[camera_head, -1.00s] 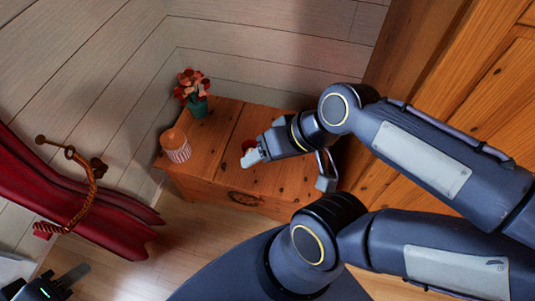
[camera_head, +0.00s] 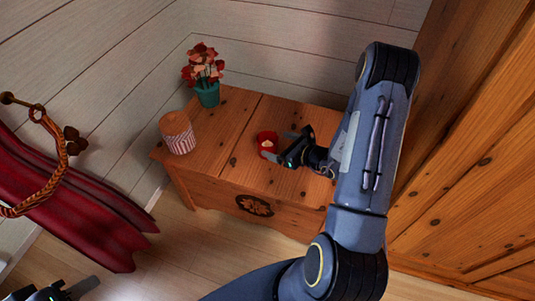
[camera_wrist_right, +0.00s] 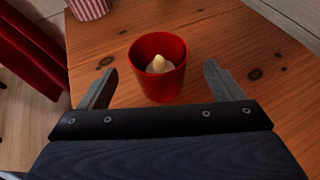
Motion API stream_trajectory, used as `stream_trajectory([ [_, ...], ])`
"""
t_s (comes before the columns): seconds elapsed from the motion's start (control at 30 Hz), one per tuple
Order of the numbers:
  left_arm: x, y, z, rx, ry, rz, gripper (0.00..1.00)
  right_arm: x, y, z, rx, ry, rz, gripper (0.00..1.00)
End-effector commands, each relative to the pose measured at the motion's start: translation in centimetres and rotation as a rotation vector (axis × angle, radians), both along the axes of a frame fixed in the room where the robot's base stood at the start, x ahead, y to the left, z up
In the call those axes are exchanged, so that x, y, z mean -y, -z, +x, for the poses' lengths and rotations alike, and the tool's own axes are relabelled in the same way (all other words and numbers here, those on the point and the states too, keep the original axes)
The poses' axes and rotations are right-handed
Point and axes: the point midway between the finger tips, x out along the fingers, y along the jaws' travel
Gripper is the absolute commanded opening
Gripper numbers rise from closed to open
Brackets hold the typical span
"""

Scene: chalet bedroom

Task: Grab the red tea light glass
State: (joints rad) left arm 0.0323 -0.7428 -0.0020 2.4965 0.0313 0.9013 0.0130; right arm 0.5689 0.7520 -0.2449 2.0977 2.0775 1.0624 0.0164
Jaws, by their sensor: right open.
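The red tea light glass (camera_head: 267,143) stands upright on the wooden chest, holding a pale candle. It also shows in the right wrist view (camera_wrist_right: 157,84), centred just beyond and between my open fingers. My right gripper (camera_head: 284,145) is open and low over the chest, just right of the glass. In the right wrist view the right gripper's fingers (camera_wrist_right: 155,86) stand wide apart, one on each side of the glass, with gaps to it. My left gripper (camera_head: 72,290) is at the bottom left corner of the head view, far from the chest; its fingers are partly cut off.
The wooden chest (camera_head: 235,158) stands against the plank wall. A striped pot (camera_head: 178,138) and a teal vase of red flowers (camera_head: 207,94) are on its left part. A red sled-like object (camera_head: 85,220) is at left. A wooden wardrobe (camera_head: 475,160) rises at right.

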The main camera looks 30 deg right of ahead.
Motion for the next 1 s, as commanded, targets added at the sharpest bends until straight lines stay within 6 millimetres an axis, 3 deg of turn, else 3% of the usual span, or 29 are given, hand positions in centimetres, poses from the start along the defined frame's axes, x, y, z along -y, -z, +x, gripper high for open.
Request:
stream_trajectory([
  [0.5,0.0,1.3,0.0,0.0,0.0,0.0,0.36,-2.1,2.3,6.0,0.002,-0.002,0.0,0.88],
  [0.8,0.0,1.3,0.0,0.0,0.0,0.0,0.36,-2.2,2.4,6.5,0.001,-0.001,0.002,0.88],
  [1.0,0.0,1.3,0.0,0.0,0.0,0.0,0.36,-2.2,2.4,6.5,0.001,-0.001,0.001,0.63],
])
